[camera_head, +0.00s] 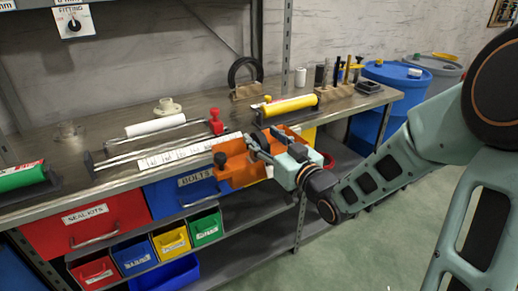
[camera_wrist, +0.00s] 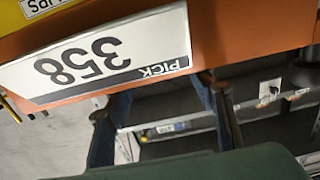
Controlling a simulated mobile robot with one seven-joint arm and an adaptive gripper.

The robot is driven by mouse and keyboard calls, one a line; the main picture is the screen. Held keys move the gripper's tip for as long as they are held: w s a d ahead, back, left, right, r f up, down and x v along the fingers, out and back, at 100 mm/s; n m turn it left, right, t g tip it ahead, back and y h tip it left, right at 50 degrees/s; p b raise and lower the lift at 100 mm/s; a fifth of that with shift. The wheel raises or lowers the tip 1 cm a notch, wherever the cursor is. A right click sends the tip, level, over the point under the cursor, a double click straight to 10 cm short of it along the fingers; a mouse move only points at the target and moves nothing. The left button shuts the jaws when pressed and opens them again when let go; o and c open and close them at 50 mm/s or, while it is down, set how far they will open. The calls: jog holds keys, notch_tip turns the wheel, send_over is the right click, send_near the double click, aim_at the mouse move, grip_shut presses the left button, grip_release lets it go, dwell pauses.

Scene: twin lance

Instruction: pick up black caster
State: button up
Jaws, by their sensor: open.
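My gripper (camera_head: 257,148) is open and empty, at the front edge of the workbench over an orange bin (camera_head: 238,172). The bin's white label reads PICK 358 in the wrist view (camera_wrist: 95,58), where it appears upside down close to my two dark fingers (camera_wrist: 165,125). A small black round piece (camera_head: 220,159) is at the bin's left end; what looks like the same piece shows at the right edge of the wrist view (camera_wrist: 304,72). Another dark round shape (camera_head: 259,139) sits behind my fingers, partly hidden. I cannot tell which one is the black caster.
A yellow roller (camera_head: 290,105), a white roller (camera_head: 155,125) and a green roller (camera_head: 22,176) lie on the workbench (camera_head: 95,190). A black ring (camera_head: 244,72) stands at the back. Red and blue drawers hang below.

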jog(key=shift+x, duration=1.35)
grip_shut()
